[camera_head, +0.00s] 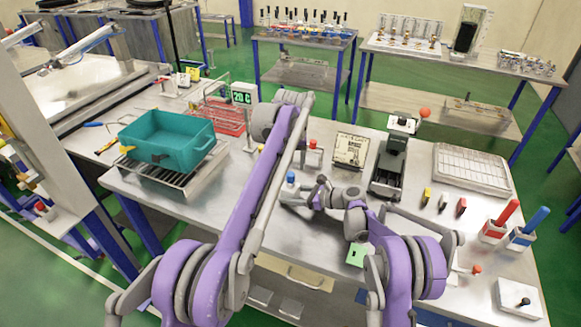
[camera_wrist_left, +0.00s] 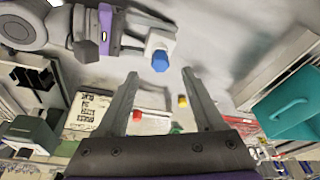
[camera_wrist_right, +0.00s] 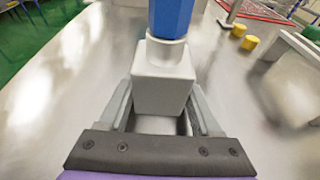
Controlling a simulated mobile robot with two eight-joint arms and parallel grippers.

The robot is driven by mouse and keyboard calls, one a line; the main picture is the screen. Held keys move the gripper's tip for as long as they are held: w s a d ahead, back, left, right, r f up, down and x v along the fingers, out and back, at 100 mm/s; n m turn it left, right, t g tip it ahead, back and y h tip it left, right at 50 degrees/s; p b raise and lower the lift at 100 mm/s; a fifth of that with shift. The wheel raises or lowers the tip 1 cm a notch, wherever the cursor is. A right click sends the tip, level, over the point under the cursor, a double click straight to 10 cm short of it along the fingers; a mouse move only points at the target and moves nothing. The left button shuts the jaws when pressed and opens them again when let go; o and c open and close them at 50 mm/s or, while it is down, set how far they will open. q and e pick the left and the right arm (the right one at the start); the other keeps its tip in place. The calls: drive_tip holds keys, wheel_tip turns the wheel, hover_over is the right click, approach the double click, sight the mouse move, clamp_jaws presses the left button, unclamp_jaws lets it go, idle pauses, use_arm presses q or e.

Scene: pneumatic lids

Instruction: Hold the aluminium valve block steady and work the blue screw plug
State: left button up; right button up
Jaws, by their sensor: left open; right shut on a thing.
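The aluminium valve block (camera_wrist_right: 165,82) is a pale grey squarish body, held upright between the fingers of my right gripper (camera_wrist_right: 162,104). The blue screw plug (camera_wrist_right: 172,18) stands in its top with a grey collar below. In the head view the blue plug (camera_head: 291,177) shows at the table's middle, beside my right gripper (camera_head: 298,198). In the left wrist view, my left gripper (camera_wrist_left: 160,74) is open and empty. The blue plug (camera_wrist_left: 160,61) and block (camera_wrist_left: 158,41) appear just beyond its fingertips, apart from them. My left arm hides its gripper in the head view.
A teal bin (camera_head: 168,138) stands on a rack at the left. A red wire rack (camera_head: 220,116), a sign box (camera_head: 350,150) and a dark device (camera_head: 388,172) stand behind. Red (camera_head: 508,212) and blue (camera_head: 536,219) handles stand in holders at the right.

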use_arm(q)
drive_tip(key=shift+s+r, duration=0.1)
drive_tip(key=shift+r, duration=0.1)
drive_tip(key=v, duration=0.7)
drive_tip(key=shift+r, duration=0.25)
drive_tip(key=shift+s, duration=0.1)
use_arm(e)
drive_tip(key=o, duration=1.3)
drive_tip(key=shift+o, duration=0.2)
drive_tip(key=shift+d, duration=0.1)
